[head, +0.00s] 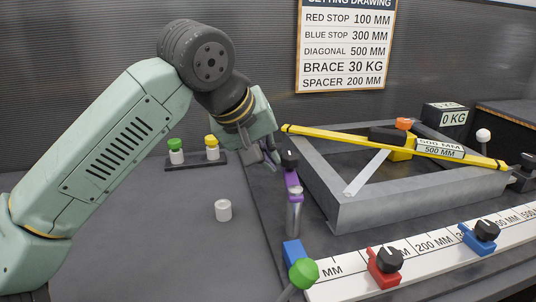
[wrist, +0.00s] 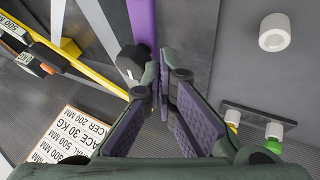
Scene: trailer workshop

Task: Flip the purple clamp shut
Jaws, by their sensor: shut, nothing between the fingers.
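The purple clamp (head: 292,181) stands beside the near left side of the grey frame. It has a dark tip on top and a silver cylinder below its purple part. In the wrist view its purple bar (wrist: 143,22) runs in from the top edge, with a black piece (wrist: 129,60) at its lower end. My gripper (head: 271,158) is just left of the clamp's top. In the wrist view my gripper (wrist: 165,80) is shut and empty, its fingertips close beside the purple bar. I cannot tell whether they touch it.
The grey frame (head: 430,204) carries a yellow bar (head: 340,135). A white ruler (head: 340,289) with red (head: 383,268) and blue (head: 479,238) stops lies in front. A green-knobbed lever (head: 303,273) stands near. A white cylinder (head: 223,210) sits on clear bench.

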